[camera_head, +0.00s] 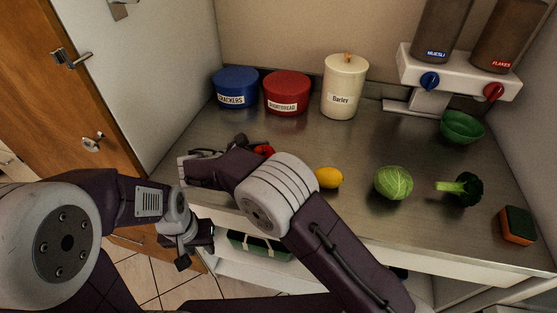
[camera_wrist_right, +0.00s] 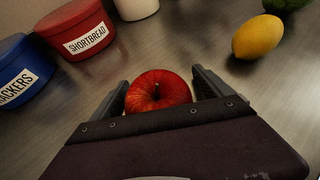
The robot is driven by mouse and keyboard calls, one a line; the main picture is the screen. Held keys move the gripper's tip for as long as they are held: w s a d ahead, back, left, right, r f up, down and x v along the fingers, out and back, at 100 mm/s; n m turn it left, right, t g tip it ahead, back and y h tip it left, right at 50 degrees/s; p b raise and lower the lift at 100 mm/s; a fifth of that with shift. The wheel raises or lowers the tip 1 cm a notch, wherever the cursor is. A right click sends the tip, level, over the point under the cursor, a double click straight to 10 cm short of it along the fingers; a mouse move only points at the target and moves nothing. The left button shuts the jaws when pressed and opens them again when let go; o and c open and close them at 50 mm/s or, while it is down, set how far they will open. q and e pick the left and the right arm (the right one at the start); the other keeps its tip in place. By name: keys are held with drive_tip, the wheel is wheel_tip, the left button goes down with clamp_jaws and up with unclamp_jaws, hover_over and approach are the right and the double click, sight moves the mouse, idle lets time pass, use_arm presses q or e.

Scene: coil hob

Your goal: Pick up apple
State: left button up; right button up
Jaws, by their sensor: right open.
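A red apple (camera_wrist_right: 158,91) with a short stem stands on the counter between the two fingers of my right gripper (camera_wrist_right: 160,90) in the right wrist view. The fingers are open, with a small gap on each side of the apple; its near part is hidden by the gripper body. In the head view only a bit of the apple (camera_head: 265,149) shows behind my right wrist, and the right gripper is mostly hidden there. My left gripper (camera_head: 194,250) hangs low in front of the counter's front edge, away from the apple; its jaw opening is unclear.
A lemon (camera_head: 329,178), a cabbage (camera_head: 393,183), broccoli (camera_head: 462,188) and a sponge (camera_head: 517,226) lie to the right. Behind stand a blue crackers tin (camera_head: 236,87), a red shortbread tin (camera_head: 287,92), a barley jar (camera_head: 345,87), a green bowl (camera_head: 462,127) and a dispenser (camera_head: 459,74).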

drive_tip(key=shift+w+d+f, duration=0.1)
drive_tip(key=shift+w, duration=0.05)
drive_tip(key=shift+s+a, duration=0.2)
drive_tip(key=shift+a, duration=0.1)
drive_tip(key=shift+s+a+r, duration=0.15)
drive_tip(key=shift+a+r, duration=0.1)
drive_tip(key=c, duration=0.8)
drive_tip(key=shift+d, duration=0.25)
drive_tip(key=c, duration=0.8)
use_arm(q)
drive_tip(key=shift+s+a, duration=0.1)
drive_tip(key=shift+a, duration=0.15)
use_arm(e)
drive_tip(key=shift+a, duration=0.1)
drive_tip(key=shift+r+p, duration=0.35)
drive_tip(key=shift+r, duration=0.1)
wheel_tip(320, 180, up, 3)
drive_tip(key=shift+f+p, duration=0.1)
drive_tip(key=shift+p, duration=0.25)
use_arm(q)
drive_tip(key=shift+r, duration=0.65)
use_arm(e)
drive_tip(key=s+d+r, duration=0.4)
drive_tip(key=d+r, duration=0.3)
drive_tip(key=d, duration=0.3)
drive_tip(key=shift+s+d, duration=0.25)
drive_tip(key=shift+d, duration=0.1)
